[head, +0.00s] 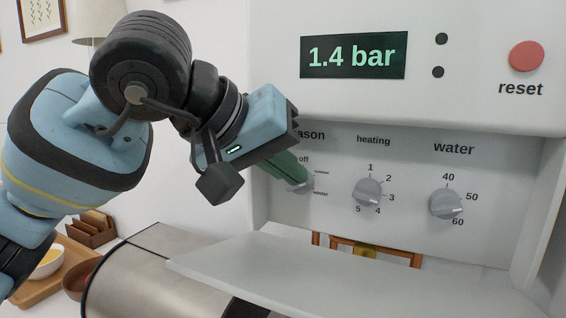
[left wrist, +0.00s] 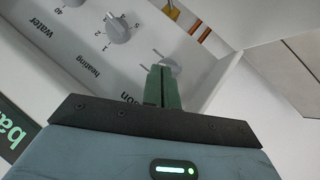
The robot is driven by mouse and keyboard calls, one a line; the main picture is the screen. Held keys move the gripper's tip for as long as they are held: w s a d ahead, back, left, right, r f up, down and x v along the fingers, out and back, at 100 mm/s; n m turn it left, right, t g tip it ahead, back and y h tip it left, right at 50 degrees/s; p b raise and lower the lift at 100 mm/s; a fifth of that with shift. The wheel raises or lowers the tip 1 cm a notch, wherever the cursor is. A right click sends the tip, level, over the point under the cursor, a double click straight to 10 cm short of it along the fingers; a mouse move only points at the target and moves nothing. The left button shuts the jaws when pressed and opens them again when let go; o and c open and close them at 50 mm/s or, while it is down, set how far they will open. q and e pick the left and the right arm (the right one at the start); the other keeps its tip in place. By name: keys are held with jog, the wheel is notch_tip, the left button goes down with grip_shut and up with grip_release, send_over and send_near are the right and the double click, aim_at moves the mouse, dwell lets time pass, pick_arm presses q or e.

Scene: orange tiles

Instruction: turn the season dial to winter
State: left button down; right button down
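The season dial (head: 301,189) is a small grey knob at the left of the white boiler panel, mostly hidden behind my left gripper's fingers. It also shows in the left wrist view (left wrist: 172,66), at the fingertips. My left gripper (head: 296,178) reaches in from the left, its green fingers nearly together at the dial. In the left wrist view the fingers (left wrist: 163,72) overlap the dial's face with only a thin gap between them, and they look closed on its grip. The dial's pointer is hidden, so its setting cannot be read. My right gripper is not in view.
The heating dial (head: 367,192) and water dial (head: 446,204) sit to the right on the same panel. A display (head: 353,52) reads 1.4 bar, beside a red reset button (head: 526,56). A white flap (head: 330,276) juts out below the dials.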

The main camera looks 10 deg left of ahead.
pick_arm(q)
jog(key=shift+s+d+f+m+y+p, duration=0.2)
jog(key=shift+d+m+y+p, duration=0.1)
jog(key=shift+d+y, duration=0.2)
jog(key=shift+d+p, duration=0.25)
jog(key=shift+p, duration=0.05)
jog(key=shift+d+f, duration=0.1)
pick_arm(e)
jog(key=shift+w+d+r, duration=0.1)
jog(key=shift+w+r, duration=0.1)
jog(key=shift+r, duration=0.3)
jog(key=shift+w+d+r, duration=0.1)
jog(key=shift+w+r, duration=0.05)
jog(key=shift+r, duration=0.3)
pick_arm(q)
jog(key=shift+w+d+f+p, duration=0.1)
jog(key=shift+d+f+p, duration=0.15)
jog(key=shift+p, duration=0.1)
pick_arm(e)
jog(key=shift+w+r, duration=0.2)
pick_arm(q)
jog(key=shift+d, duration=0.1)
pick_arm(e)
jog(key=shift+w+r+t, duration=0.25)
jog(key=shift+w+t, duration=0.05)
pick_arm(q)
jog(key=shift+f, duration=0.1)
